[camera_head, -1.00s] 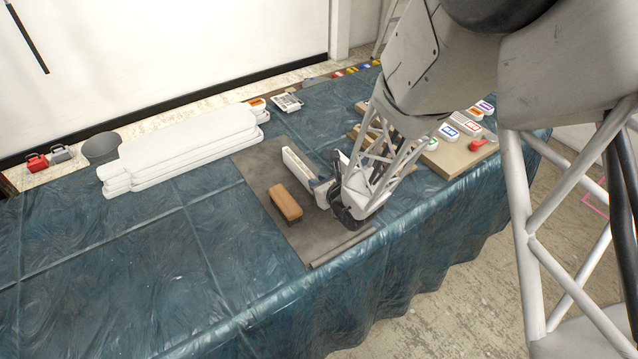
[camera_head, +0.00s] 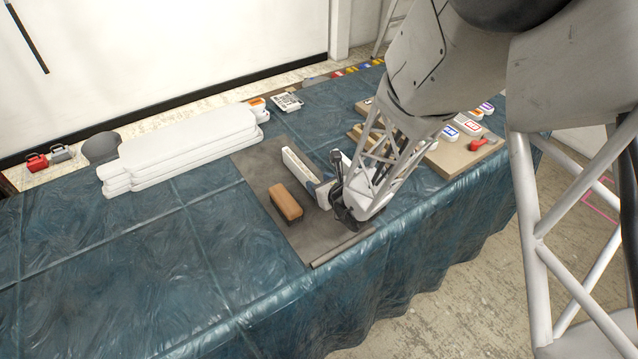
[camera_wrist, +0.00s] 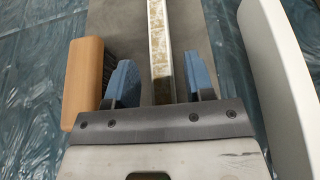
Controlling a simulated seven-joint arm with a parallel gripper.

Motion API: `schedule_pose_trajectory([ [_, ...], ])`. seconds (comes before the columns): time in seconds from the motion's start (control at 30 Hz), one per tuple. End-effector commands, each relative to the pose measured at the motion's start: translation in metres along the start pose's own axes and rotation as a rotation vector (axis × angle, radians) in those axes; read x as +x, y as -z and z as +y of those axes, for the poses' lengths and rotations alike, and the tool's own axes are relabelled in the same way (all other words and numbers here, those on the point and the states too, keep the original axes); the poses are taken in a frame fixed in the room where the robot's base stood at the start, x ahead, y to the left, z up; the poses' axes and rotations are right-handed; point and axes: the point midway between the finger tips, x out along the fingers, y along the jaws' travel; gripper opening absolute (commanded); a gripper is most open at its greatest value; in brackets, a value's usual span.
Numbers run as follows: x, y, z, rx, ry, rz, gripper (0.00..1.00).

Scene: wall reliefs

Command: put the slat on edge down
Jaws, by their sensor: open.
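The slat (camera_head: 303,169) is long, narrow and white, and stands on its edge on the grey mat (camera_head: 262,166). In the wrist view the slat (camera_wrist: 160,45) shows its narrow upper edge, with a worn, speckled brown strip. My gripper (camera_head: 324,191) is at the slat's near end. In the wrist view the blue fingers of my gripper (camera_wrist: 161,82) are open, one on each side of the slat, with gaps visible between them and it. The slat's near end is hidden behind the gripper body.
A wooden-backed brush (camera_head: 285,202) lies left of the slat, close to the left finger. A curved white piece (camera_wrist: 285,75) stands right of the gripper. White stacked boards (camera_head: 185,145) lie at the back left. The blue-covered table's front left is clear.

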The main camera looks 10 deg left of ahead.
Motion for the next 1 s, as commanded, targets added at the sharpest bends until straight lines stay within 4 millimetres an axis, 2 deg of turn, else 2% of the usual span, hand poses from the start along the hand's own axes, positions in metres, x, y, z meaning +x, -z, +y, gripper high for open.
schedule_pose_trajectory([
  [1.0,-0.102,0.000,-0.001,0.000,0.001,-0.001,0.49],
])
